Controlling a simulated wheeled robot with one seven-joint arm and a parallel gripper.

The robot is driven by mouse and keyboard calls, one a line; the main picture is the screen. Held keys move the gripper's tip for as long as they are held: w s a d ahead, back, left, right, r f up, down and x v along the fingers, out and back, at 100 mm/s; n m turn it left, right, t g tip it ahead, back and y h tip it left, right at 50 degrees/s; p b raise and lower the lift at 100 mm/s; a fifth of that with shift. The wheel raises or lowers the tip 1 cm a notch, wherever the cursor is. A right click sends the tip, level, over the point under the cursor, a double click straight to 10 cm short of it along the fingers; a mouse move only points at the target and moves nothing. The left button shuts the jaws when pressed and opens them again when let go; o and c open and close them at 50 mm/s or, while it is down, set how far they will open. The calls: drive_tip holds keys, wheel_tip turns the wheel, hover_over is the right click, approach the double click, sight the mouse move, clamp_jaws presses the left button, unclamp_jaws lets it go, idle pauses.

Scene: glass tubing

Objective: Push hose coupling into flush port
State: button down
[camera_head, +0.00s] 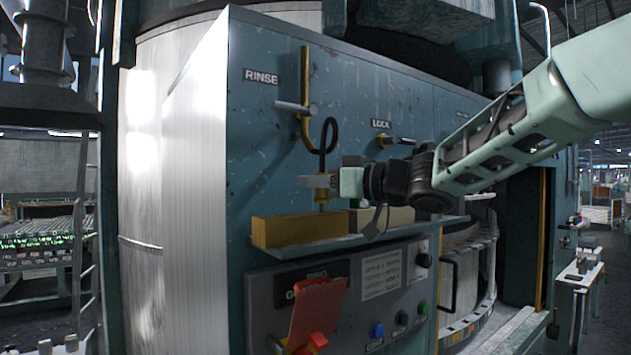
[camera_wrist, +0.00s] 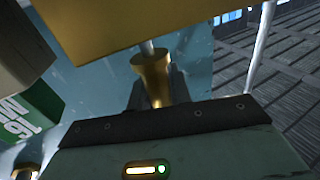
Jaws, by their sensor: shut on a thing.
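The hose coupling is a small brass piece (camera_head: 322,195) below my gripper's fingers, above a long yellow block. My gripper (camera_head: 319,182) is shut on it, reaching in from the right. A black hose (camera_head: 327,134) loops up above the fingers. In the wrist view the flared brass coupling (camera_wrist: 152,72) sits between the dark fingers, with a thin pale stem running to the yellow block's edge. I cannot tell whether the stem touches the block. I cannot clearly pick out the flush port; any opening by the stem is hidden.
A control panel with a red flap (camera_head: 317,310) lies below.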

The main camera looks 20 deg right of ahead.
drive_tip(key=shift+f+b, duration=0.45)
drive_tip(key=shift+f, duration=0.3)
drive_tip(key=c, duration=1.2)
unclamp_jaws()
drive_tip(key=b+v, duration=0.5)
drive_tip(key=v, duration=1.2)
drive_tip(key=shift+s+d, duration=0.15)
drive_tip(key=shift+f, duration=0.1)
